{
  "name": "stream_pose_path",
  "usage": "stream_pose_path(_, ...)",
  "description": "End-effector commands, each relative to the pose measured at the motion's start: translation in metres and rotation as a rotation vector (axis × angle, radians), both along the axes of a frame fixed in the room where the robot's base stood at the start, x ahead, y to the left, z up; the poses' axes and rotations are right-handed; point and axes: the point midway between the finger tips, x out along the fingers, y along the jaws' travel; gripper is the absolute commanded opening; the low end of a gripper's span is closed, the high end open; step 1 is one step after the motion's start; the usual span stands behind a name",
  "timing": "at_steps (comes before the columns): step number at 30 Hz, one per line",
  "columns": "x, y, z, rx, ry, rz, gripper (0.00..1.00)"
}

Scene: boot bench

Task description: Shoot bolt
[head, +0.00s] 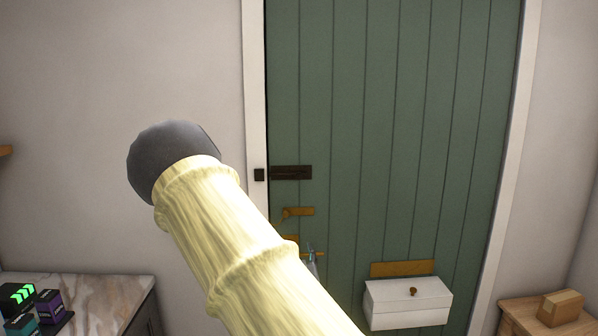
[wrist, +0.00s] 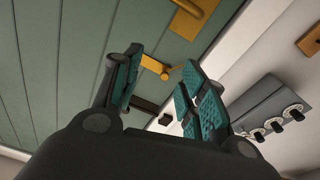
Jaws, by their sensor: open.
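A dark bolt (head: 291,172) is mounted flat near the left edge of the green plank door (head: 400,120). A small dark keeper (head: 259,174) sits on the white frame beside it, with a narrow gap between. In the wrist view, the dark bolt (wrist: 143,104) and keeper (wrist: 165,119) show beyond the fingers. My gripper (wrist: 163,64) is open, with teal pads apart and nothing held. A brass fitting (wrist: 155,67) shows between the fingertips; whether it touches them I cannot tell. In the head view my arm covers most of the gripper area.
A brass latch (head: 298,212) sits below the bolt. A white box (head: 408,300) with a brass knob is on the lower door. A marble-topped cabinet (head: 90,295) stands left, a wooden block (head: 561,307) right.

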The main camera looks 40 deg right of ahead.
Motion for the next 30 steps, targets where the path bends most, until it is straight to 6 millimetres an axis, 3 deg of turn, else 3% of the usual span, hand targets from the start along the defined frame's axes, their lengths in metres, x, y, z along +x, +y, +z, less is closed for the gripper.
stream_pose_path(1, 0.008, -0.004, 0.043, -0.031, -0.067, 0.003, 0.42)
stream_pose_path(3, 0.015, -0.007, 0.087, -0.066, -0.147, 0.006, 0.42)
stream_pose_path(6, 0.019, -0.011, 0.131, -0.103, -0.228, 0.007, 0.42)
stream_pose_path(9, 0.021, -0.011, 0.156, -0.124, -0.274, 0.011, 0.42)
stream_pose_path(17, 0.033, -0.019, 0.172, -0.131, -0.292, 0.012, 0.42)
stream_pose_path(30, 0.087, -0.053, 0.198, -0.13, -0.29, 0.012, 0.42)
